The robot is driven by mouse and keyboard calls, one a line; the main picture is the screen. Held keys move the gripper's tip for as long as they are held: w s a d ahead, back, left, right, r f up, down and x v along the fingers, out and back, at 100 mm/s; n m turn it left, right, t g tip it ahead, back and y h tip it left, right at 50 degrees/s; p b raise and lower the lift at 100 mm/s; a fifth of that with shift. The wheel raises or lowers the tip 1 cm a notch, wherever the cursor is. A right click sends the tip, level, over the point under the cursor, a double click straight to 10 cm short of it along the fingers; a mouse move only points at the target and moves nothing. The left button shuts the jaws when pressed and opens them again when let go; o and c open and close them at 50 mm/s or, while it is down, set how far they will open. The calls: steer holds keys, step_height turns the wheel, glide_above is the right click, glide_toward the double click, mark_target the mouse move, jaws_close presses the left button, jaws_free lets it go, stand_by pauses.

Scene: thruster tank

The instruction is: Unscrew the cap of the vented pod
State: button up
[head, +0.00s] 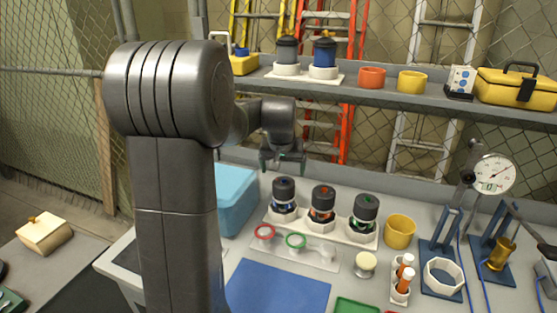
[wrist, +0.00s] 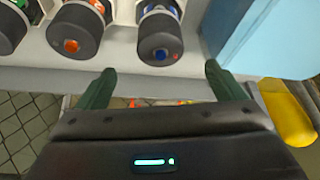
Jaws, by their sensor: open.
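Three pods with dark grey ribbed caps stand upright in a white rack (head: 335,234) on the bench. The left pod (head: 284,195) has blue marks, the middle pod (head: 322,204) orange-red ones and the right pod (head: 364,214) green ones. I cannot tell which is vented. The wrist view shows the blue-dotted cap (wrist: 160,42) and the orange-dotted cap (wrist: 74,36); the third cap is cut off at the edge. My gripper (head: 283,160) is open and empty, above and apart from the blue-marked pod; its green fingertips (wrist: 160,80) point toward that cap's side of the view.
A light blue box (head: 236,195) stands left of the rack. Red and green rings (head: 296,241) lie on a plate in front. A yellow cup (head: 399,231) is to the right. The shelf (head: 420,99) behind holds two more pods (head: 324,57). The blue mat (head: 277,290) is clear.

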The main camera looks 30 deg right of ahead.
mark_target(284, 183)
steer(key=p+x, duration=0.1)
steer(key=x, duration=0.9)
steer(key=shift+f, duration=0.15)
steer(key=c, duration=1.1)
steer(key=shift+o, duration=1)
steer(key=shift+c, duration=0.6)
